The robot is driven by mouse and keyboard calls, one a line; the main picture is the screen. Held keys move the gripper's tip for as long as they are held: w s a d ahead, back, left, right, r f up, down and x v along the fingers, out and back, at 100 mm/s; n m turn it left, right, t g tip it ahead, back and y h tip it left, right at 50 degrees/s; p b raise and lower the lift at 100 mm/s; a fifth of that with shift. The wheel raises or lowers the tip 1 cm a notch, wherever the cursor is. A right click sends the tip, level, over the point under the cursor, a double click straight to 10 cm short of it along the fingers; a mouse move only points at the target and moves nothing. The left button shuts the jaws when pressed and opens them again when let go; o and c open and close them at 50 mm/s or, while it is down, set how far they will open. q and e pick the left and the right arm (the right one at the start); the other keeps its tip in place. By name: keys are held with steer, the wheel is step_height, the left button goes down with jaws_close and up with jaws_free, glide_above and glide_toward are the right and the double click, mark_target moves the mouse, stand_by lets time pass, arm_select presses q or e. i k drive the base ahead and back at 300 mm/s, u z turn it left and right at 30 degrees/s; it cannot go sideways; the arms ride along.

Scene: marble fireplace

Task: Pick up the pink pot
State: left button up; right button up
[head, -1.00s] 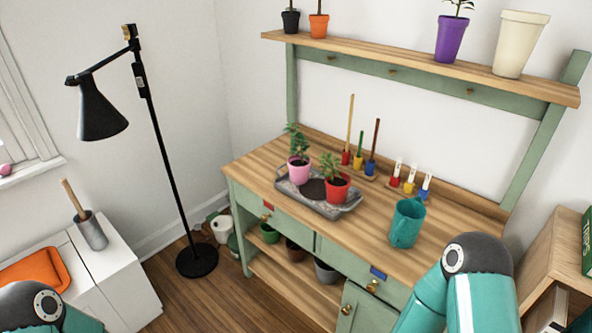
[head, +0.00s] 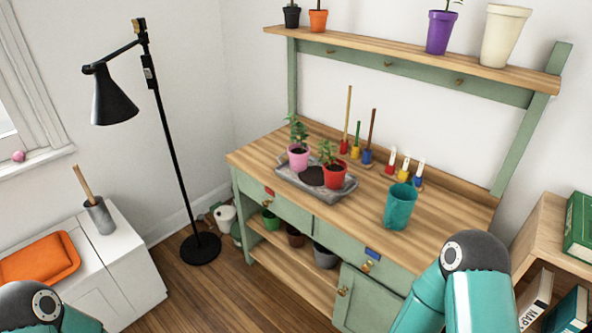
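The pink pot (head: 298,159) holds a small green plant. It stands upright on the grey metal tray (head: 343,191) on the wooden workbench, at its left part. A red pot (head: 333,175) with a plant stands close to its right on the same tray, beside a patch of dark soil (head: 311,176). Both of my arms show only as teal and black links at the bottom left and bottom right. Both grippers are outside the picture.
A teal jug (head: 399,206) stands on the bench right of the tray. Small tools (head: 355,148) with coloured handles stand behind. A shelf (head: 400,63) with pots crosses above. A black lamp (head: 160,120) stands left. The bench's front (head: 290,190) is clear.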

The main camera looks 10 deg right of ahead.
mark_target(298, 146)
steer(key=k, duration=1.05)
steer(key=z, duration=0.25)
steer(key=i, duration=1.9)
steer(key=u, duration=0.8)
